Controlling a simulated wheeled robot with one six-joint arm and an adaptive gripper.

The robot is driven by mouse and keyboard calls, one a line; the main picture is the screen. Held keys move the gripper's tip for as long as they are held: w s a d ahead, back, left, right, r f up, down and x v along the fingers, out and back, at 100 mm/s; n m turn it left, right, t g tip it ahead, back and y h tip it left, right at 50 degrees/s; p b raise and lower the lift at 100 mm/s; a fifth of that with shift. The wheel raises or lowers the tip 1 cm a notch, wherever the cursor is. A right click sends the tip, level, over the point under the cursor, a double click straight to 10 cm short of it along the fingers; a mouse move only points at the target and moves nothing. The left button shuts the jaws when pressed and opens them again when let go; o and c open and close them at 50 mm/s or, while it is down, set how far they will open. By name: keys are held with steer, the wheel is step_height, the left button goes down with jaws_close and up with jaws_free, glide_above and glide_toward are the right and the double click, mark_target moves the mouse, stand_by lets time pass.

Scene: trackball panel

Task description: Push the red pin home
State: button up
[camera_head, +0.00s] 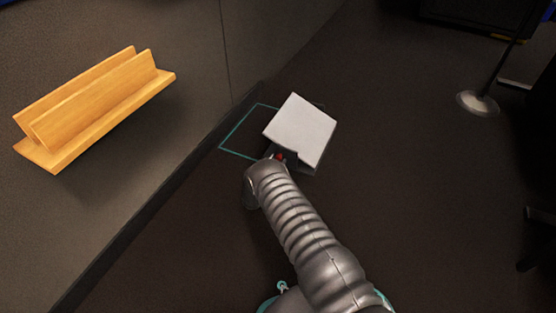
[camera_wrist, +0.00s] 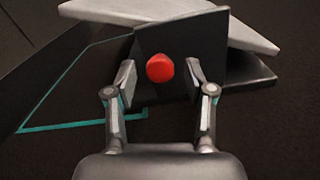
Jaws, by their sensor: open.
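The red pin (camera_wrist: 160,68) shows in the wrist view as a rounded red end against a dark upright plate (camera_wrist: 178,42). In the head view only a small bit of the red pin (camera_head: 280,156) shows, just past the end of my arm. My gripper (camera_wrist: 161,78) is open, with one finger on each side of the red pin and a visible gap on both sides. I cannot tell the distance in depth between the fingertips and the plate. A light grey slanted panel (camera_head: 301,128) sits above and behind the plate. The pin's shaft is hidden.
A teal outline (camera_head: 241,130) marks the dark floor around the panel. A wooden rack (camera_head: 95,105) is on the grey surface at left. A stand with a round base (camera_head: 477,103) is at upper right. The floor right of the panel is clear.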

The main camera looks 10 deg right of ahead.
steer(key=v, duration=1)
steer(key=shift+s+a, duration=0.2)
steer(key=shift+s, duration=0.1)
steer(key=s+d+r+m+g+h+p, duration=0.1)
steer(key=d+r+m+g+h, duration=0.2)
steer(key=r, duration=0.7)
steer(key=s+d+r+m+g+p, duration=0.1)
steer(key=d+r+m+g, duration=0.2)
steer(key=d+r+m, duration=0.5)
steer(key=s+d+r+g+h+p, duration=0.1)
steer(key=d+r+g+h, duration=0.15)
steer(key=r, duration=0.95)
steer(key=s+d+r+m+g+y+p, duration=0.1)
steer(key=s+d+r+m+g+y, duration=0.2)
steer(key=s+r, duration=0.45)
steer(key=s+d+r+m+g+y+p, duration=0.1)
steer(key=s+d+r+m+g+y, duration=0.15)
steer(key=s+r+m, duration=0.5)
steer(key=s+a+r+m+t+y+p, duration=0.1)
steer(key=s+a+r+m+y, duration=0.1)
steer(key=s, duration=0.6)
steer(key=s+a+r+m+t+y+p, duration=0.1)
steer(key=s+a+r+m+y, duration=0.1)
steer(key=s+r+y, duration=0.2)
steer(key=s+a+r+m+t+y+p, duration=0.2)
steer(key=s+r, duration=0.6)
steer(key=s, duration=0.5)
steer(key=shift+s+a+y, duration=0.2)
steer(key=shift+a+y, duration=0.15)
steer(key=shift+y, duration=0.25)
